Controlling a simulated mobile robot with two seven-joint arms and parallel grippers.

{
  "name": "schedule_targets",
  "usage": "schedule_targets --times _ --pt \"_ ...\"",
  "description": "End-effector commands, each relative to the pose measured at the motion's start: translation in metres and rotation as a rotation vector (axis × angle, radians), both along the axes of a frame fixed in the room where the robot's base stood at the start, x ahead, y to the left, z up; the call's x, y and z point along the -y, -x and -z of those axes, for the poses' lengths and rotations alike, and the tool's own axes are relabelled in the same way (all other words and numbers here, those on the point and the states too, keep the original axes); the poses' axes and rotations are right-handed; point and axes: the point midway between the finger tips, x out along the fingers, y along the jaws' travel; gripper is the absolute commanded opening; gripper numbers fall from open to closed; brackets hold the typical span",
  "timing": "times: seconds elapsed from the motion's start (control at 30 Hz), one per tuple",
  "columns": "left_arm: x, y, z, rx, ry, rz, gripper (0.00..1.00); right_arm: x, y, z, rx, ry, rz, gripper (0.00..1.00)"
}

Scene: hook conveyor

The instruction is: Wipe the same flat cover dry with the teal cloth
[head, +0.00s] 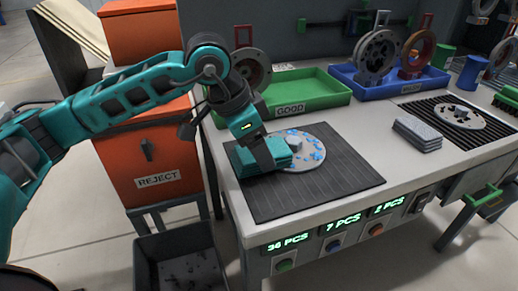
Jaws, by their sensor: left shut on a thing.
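The flat cover (314,155) is a pale disc with blue wet-looking patches, lying on the dark ribbed mat (345,186). A small grey hub or knob stands near its middle. The teal cloth (252,162) is a folded, layered stack at the cover's left edge. My left gripper (264,152) is shut on the teal cloth. The cloth overlaps the cover's left side in the picture; I cannot tell how firmly it touches it. My right gripper is not in view.
A grey folded cloth or pad (418,134) lies right of the mat. Another disc (457,117) lies on a dark grate. The green GOOD tray (328,92) and a blue tray (392,95) stand behind. The orange REJECT cabinet (140,160) and dark bin (180,245) are left.

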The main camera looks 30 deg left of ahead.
Motion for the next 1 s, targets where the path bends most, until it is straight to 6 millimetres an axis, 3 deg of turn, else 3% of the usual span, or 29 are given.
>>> schedule_targets --times 0.27,0.8,1.0 --pt "0.001 0.000 -0.008 0.003 0.001 0.001 0.44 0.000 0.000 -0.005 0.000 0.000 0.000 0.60" --pt "0.001 0.000 -0.060 0.002 0.002 0.000 0.44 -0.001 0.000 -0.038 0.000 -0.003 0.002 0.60" --pt "0.001 0.000 -0.061 0.002 0.002 0.000 0.44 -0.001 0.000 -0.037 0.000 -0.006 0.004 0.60"
